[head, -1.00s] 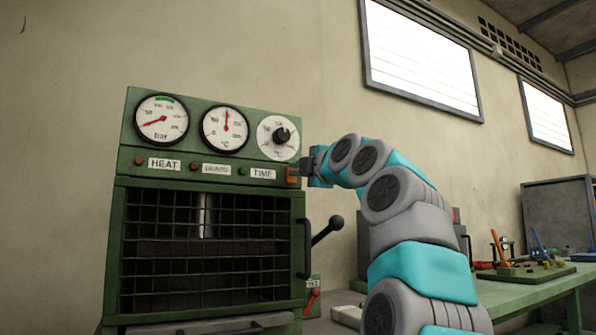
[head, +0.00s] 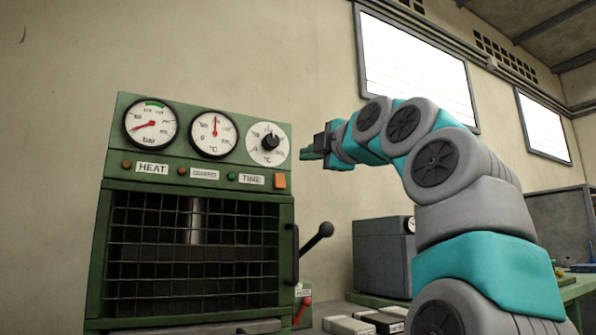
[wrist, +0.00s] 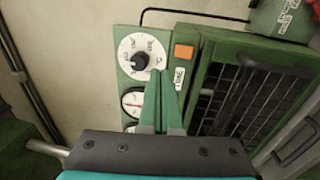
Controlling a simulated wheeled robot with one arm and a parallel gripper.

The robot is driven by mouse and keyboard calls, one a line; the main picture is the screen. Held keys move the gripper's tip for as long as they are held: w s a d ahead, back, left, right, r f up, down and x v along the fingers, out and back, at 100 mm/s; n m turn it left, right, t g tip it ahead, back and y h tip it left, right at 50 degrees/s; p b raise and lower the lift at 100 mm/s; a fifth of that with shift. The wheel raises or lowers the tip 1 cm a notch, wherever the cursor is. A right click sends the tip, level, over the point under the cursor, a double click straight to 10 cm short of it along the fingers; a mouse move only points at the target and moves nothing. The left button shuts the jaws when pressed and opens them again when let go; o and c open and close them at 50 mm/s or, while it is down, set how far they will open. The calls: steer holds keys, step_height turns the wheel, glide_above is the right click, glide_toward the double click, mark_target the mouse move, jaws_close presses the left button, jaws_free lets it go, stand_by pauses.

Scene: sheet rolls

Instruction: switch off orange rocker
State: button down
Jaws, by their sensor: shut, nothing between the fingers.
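The orange rocker (head: 280,181) sits at the right end of the label row on the green press panel (head: 200,110), right of the TIME label. It also shows in the wrist view (wrist: 183,52), uncovered, but which side is pressed in cannot be told. My gripper (head: 303,154) is to the right of the panel and a little higher than the rocker in the head view, apart from it. In the wrist view its green fingers (wrist: 160,74) are together and empty, with their tips below and left of the rocker in the picture.
A black dial knob (head: 270,142) sits above the rocker, beside two gauges. Below are the mesh guard (head: 190,250) and a black ball-ended lever (head: 325,230). A grey box (head: 383,255) stands behind my arm. Bare wall lies above the panel.

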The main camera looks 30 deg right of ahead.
steer(key=s, duration=0.3)
steer(key=shift+s+r, duration=0.15)
steer(key=shift+r, duration=0.15)
